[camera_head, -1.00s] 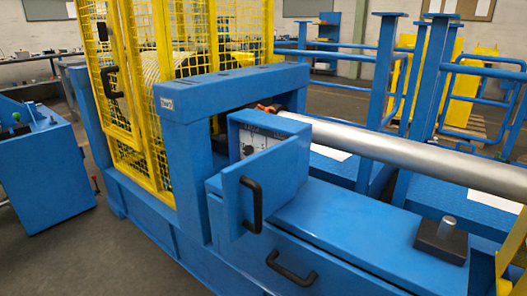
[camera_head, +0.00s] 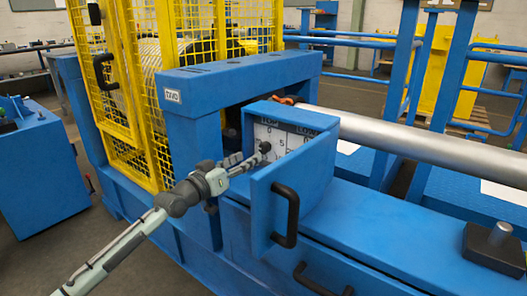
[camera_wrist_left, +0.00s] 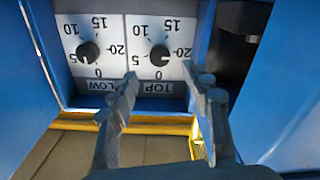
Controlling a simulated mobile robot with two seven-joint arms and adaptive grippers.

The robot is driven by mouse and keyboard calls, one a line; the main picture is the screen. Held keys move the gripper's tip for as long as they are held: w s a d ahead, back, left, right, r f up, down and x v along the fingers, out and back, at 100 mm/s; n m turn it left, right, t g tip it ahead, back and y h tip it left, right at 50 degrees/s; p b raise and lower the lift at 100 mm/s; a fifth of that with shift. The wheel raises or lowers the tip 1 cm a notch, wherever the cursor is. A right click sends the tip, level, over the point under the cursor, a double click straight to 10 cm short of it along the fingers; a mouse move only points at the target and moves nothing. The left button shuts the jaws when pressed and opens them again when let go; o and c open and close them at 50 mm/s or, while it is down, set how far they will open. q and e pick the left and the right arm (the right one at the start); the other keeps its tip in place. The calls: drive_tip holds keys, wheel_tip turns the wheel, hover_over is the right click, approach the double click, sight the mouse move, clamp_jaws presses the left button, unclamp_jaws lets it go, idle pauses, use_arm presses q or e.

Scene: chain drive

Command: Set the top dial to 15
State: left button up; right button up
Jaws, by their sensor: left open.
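The top dial (camera_wrist_left: 160,55) is a dark round knob on a white plate, marked TOP, with a scale around it. The wrist view shows it upside down. The knob's exact setting is too small to read surely. The low dial (camera_wrist_left: 88,52) sits beside it, marked LOW. In the head view the white dial plate (camera_head: 274,136) is inside the open blue box, partly hidden by my arm. My left gripper (camera_wrist_left: 161,74) is open, its fingers pointing at the top dial, one on each side below it. Contact with the knob is not visible. My right gripper is not in view.
The box's blue door (camera_head: 290,185) stands open with a black handle (camera_head: 285,215), close to my left gripper. A blue frame post (camera_head: 193,150) stands left of the box. A silver roller (camera_head: 420,142) runs behind it, and a yellow mesh cage (camera_head: 125,90) stands at the left.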

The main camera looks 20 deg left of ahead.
sight(262, 149)
use_arm(q)
drive_tip(key=x, duration=0.6)
drive_tip(key=shift+w+d, duration=0.1)
drive_tip(key=shift+w, duration=0.2)
clamp_jaws()
